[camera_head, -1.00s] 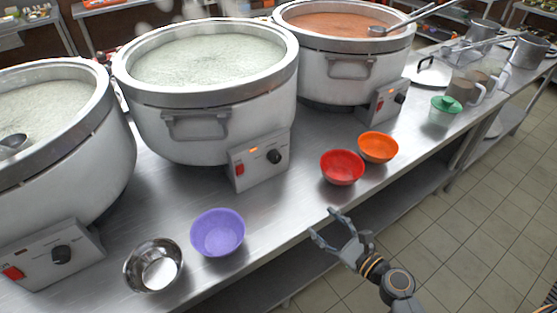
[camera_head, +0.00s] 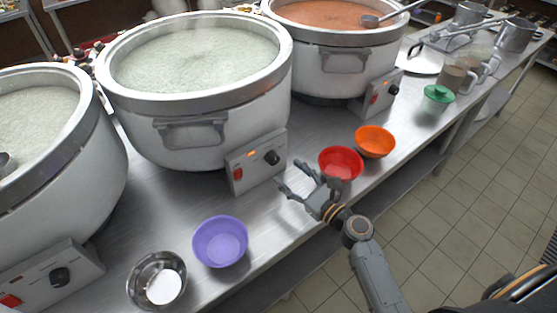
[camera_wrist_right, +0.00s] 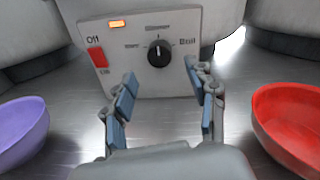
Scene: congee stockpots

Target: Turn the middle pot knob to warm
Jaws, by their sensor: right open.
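The middle pot (camera_head: 195,75) holds pale, bubbling congee. On its front is a control box (camera_head: 256,160) with a black knob (camera_head: 271,157), a red switch and a lit orange lamp. In the right wrist view the knob (camera_wrist_right: 159,54) has its white mark pointing about straight up. "Off" reads at the left and "Boil" at the right; the other labels are blurred. My right gripper (camera_head: 289,175) is open and empty, in front of the box and below the knob, apart from it. In the right wrist view its fingers (camera_wrist_right: 160,72) spread either side below the knob. My left gripper is not in view.
A purple bowl (camera_head: 220,241) stands left of my right gripper, and a red bowl (camera_head: 341,162) stands close on its right. An orange bowl (camera_head: 375,142) and a metal bowl (camera_head: 157,280) stand farther out. Other pots flank the middle one.

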